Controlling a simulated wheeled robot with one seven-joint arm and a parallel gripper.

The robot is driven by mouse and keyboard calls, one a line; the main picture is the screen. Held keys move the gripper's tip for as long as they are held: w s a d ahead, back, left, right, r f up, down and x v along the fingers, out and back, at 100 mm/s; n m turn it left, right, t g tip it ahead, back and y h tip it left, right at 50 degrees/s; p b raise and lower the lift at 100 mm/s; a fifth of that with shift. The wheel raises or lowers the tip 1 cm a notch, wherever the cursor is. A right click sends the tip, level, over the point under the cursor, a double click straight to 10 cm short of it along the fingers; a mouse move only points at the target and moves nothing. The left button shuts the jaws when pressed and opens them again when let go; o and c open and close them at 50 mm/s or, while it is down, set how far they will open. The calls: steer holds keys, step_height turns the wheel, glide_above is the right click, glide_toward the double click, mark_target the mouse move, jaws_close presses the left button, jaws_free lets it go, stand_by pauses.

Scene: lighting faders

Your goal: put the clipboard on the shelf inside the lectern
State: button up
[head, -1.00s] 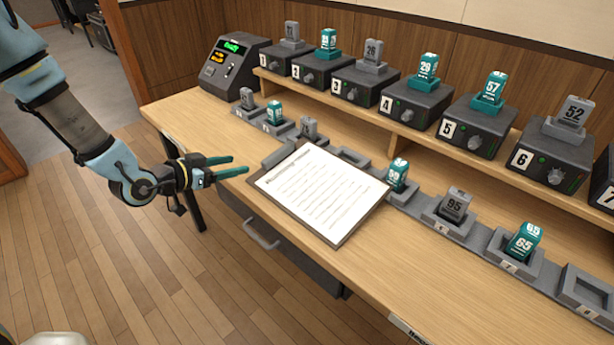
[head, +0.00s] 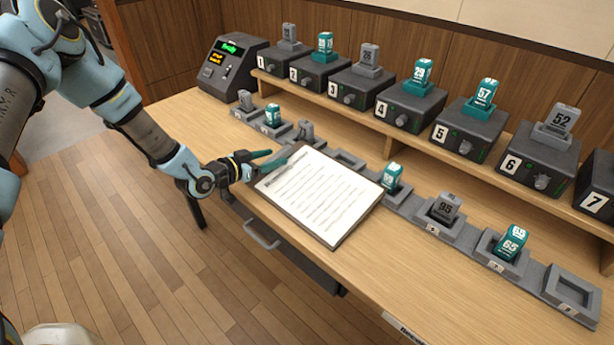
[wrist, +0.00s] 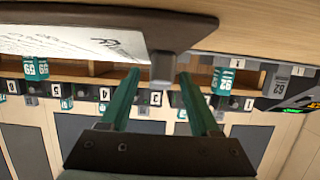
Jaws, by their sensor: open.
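The clipboard (head: 322,195), a dark board with a white written sheet, lies on the wooden desk (head: 390,290) at its front edge. My gripper (head: 280,158) is open at the clipboard's upper left corner, its teal fingers pointing right. In the wrist view the clipboard (wrist: 95,38) fills the upper left, and the open fingers (wrist: 160,85) end near its dark edge. A small grey block shows between the fingertips; I cannot tell whether it is part of the clipboard. Whether the fingers touch the board is unclear. No lectern is recognisable in view.
A row of grey trays (head: 432,222) with teal and grey numbered tags runs behind the clipboard. Numbered black boxes (head: 455,140) stand on a raised shelf behind. A display console (head: 228,68) stands at the far left. A drawer handle (head: 262,236) sticks out below. Floor is free in front.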

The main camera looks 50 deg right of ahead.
steer(key=shift+d+f, duration=0.1)
steer(key=shift+d, duration=0.15)
jaws_close()
stand_by(0.3)
